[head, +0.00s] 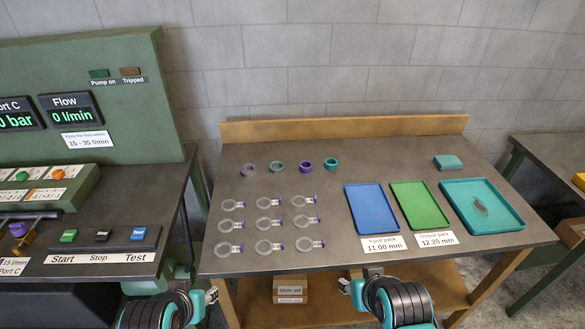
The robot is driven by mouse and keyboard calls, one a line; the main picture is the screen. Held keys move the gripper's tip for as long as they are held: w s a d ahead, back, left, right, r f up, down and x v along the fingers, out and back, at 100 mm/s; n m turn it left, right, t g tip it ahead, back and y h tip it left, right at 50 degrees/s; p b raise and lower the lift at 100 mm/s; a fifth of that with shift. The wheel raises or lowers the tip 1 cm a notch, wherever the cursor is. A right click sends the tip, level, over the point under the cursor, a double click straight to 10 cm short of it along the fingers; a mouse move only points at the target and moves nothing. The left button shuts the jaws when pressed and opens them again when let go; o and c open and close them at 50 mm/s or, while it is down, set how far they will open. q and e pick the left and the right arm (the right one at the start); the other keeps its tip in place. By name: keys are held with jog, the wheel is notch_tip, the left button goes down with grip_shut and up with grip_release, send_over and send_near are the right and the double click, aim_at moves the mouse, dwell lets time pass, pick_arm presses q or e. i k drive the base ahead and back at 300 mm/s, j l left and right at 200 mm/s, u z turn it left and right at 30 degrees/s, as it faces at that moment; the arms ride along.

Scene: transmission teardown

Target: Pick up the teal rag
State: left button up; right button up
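The teal rag (448,162) looks like a small folded teal block. It lies flat on the back right of the middle table, behind the teal tray (461,215) and apart from it. Nothing touches it from above. My two arms show only at the bottom edge, the left one in front of the gap between the left bench and the middle table, the right one in front of the middle table. Both are far from the rag.
Several clear rings with tags and several small collars (305,164) cover the table's left half. A wooden backboard (345,127) runs behind.

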aim_at(450, 162)
jog(key=z, duration=1.3)
